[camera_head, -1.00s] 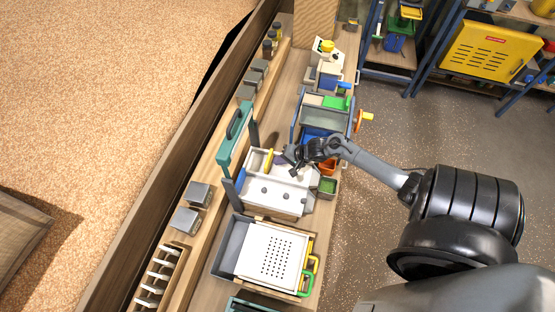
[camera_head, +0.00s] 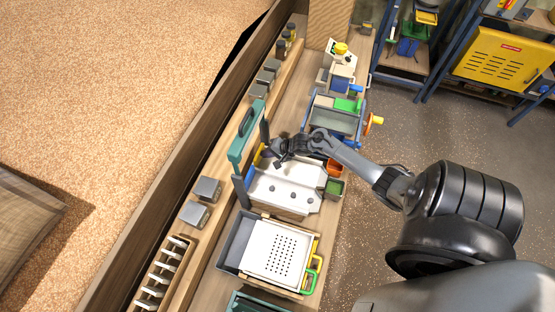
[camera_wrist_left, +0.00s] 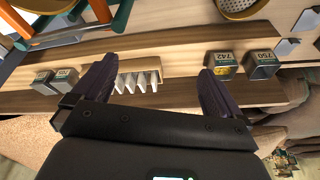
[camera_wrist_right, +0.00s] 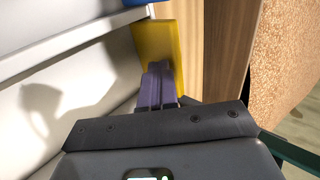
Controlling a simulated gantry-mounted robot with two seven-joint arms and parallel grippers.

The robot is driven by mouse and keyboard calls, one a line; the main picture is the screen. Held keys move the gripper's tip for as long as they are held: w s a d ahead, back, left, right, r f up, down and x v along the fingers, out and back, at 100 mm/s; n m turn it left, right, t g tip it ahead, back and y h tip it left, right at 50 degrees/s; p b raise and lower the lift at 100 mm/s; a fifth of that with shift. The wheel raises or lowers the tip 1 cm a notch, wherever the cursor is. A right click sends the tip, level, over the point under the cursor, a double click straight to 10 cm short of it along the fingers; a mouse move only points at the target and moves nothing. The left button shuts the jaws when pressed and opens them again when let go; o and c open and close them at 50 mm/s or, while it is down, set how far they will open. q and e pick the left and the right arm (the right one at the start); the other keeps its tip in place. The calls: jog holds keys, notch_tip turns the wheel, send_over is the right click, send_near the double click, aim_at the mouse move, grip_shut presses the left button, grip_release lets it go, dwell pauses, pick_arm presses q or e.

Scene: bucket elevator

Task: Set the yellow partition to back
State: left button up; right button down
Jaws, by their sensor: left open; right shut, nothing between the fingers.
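The yellow partition (camera_head: 258,155) stands at the upper left end of the white tray (camera_head: 285,190), near the teal-handled frame, and my right gripper partly hides it. In the right wrist view it is a yellow upright plate (camera_wrist_right: 157,42) beside the tray's pale wall. My right gripper (camera_head: 272,155) is shut and empty, its fingertips against or very close to the plate's face; I cannot tell whether they touch. The fingertips also show in the right wrist view (camera_wrist_right: 158,72). My left gripper (camera_wrist_left: 155,75) is open and empty, over the bench with grey blocks.
The teal handle (camera_head: 240,135) stands just left of the tray. A perforated white box (camera_head: 275,252) is below it, and a blue-framed bin unit (camera_head: 335,120) above. Grey blocks (camera_head: 207,190) and a slotted wooden rack (camera_head: 160,272) lie along the left ledge.

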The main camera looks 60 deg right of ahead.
jog(key=shift+w+a+f, duration=0.1)
jog(key=shift+w, duration=0.05)
pick_arm(q)
jog(key=shift+s+a, duration=0.25)
jog(key=shift+s, duration=0.15)
